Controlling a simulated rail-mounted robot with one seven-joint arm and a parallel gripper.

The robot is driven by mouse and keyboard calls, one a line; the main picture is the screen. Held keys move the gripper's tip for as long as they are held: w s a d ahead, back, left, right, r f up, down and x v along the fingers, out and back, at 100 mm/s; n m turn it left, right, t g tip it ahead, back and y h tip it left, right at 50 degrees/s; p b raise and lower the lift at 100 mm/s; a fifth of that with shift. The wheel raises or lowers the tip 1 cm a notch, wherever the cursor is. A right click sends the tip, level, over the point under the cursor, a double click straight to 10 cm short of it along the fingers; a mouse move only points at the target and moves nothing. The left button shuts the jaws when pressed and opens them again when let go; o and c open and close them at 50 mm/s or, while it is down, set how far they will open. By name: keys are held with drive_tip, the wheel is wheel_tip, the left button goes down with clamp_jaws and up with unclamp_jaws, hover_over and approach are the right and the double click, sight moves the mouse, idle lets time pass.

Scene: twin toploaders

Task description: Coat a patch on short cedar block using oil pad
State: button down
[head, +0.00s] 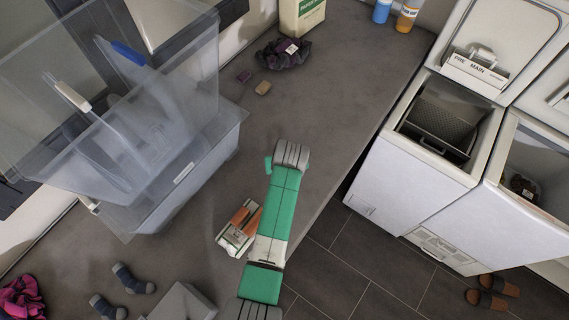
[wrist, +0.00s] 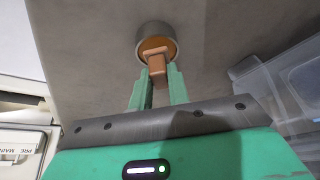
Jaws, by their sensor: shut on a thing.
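In the wrist view my gripper (wrist: 160,88) has its two green fingers closed on a brown, block-shaped grip. This grip sits against a round orange face with a grey rim, which I take to be the oil pad (wrist: 157,45). In the head view the gripper's fingers and the pad are hidden under my arm. A small tan block (head: 263,88) lies farther back. I cannot tell which is the short cedar block.
A large clear bin (head: 185,170) stands on the left of the grey counter (head: 330,75). A dark cloth bundle (head: 283,54) and bottles (head: 408,15) are at the back. Socks (head: 133,279) lie lower left. Two open toploaders (head: 410,185) stand right, beyond the counter edge.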

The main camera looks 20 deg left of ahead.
wheel_tip(320, 180, up, 6)
drive_tip(key=p, duration=0.4)
drive_tip(key=shift+p, duration=0.35)
drive_tip(key=shift+f, duration=0.1)
drive_tip(key=s+d+r+m+h+p, duration=0.1)
drive_tip(key=s+d+r+m+p, duration=0.2)
drive_tip(key=s+d+r, duration=0.3)
drive_tip(key=s+d+r+m+h+p, duration=0.1)
drive_tip(key=s+d+r+m+p, duration=0.2)
drive_tip(key=s+d+r, duration=0.4)
drive_tip(key=d+p, duration=0.1)
drive_tip(key=d, duration=0.3)
drive_tip(key=shift+t, duration=0.4)
